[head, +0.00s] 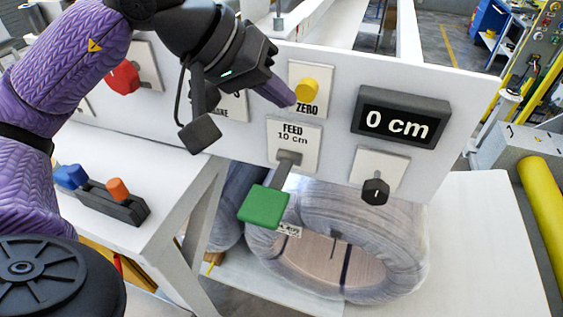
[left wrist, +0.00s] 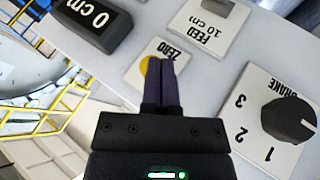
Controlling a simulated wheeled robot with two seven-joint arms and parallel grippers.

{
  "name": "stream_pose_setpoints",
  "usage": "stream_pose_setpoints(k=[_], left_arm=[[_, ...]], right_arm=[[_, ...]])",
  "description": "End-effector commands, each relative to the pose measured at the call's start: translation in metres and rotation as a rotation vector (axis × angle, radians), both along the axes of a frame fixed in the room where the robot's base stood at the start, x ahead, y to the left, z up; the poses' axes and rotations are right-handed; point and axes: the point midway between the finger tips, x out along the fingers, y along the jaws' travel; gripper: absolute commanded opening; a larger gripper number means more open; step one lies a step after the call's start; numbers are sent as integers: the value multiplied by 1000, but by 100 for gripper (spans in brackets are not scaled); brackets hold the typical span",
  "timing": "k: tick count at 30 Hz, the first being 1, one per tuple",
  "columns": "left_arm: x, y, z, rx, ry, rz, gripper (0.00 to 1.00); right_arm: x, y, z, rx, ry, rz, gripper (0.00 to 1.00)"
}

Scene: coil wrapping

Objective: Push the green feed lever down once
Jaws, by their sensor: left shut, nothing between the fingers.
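The green feed lever (head: 264,205) hangs out from the plate marked "FEED 10 cm" (head: 293,143) on the white panel. Its green paddle is low and in front of the panel. In the left wrist view only a grey part below the FEED plate (left wrist: 206,25) shows, cut by the top edge. My left gripper (head: 288,98) is shut and empty, its purple fingertips at the yellow ZERO button (head: 306,91), above and apart from the lever. In the left wrist view the fingers (left wrist: 166,65) partly cover the button; contact cannot be told. My right gripper is not in view.
A display (head: 401,118) reads "0 cm". A black knob (head: 376,191) sits right of the lever. A red knob (head: 122,77) and a brake dial (left wrist: 289,117) are on the panel too. A wrapped coil (head: 400,240) lies below and behind the lever.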

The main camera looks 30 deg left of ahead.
Motion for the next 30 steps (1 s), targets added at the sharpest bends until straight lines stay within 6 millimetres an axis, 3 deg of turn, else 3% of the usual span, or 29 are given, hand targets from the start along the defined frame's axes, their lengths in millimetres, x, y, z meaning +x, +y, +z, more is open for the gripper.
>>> stream_pose_setpoints(k=[8,21,30], left_arm=[[-1,0,-18,-1,2,0,0],[-5,-2,-82,-3,1,-2,0],[-6,-2,-88,-3,1,-2,0]], right_arm=[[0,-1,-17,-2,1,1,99],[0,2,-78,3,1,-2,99],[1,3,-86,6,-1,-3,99]])
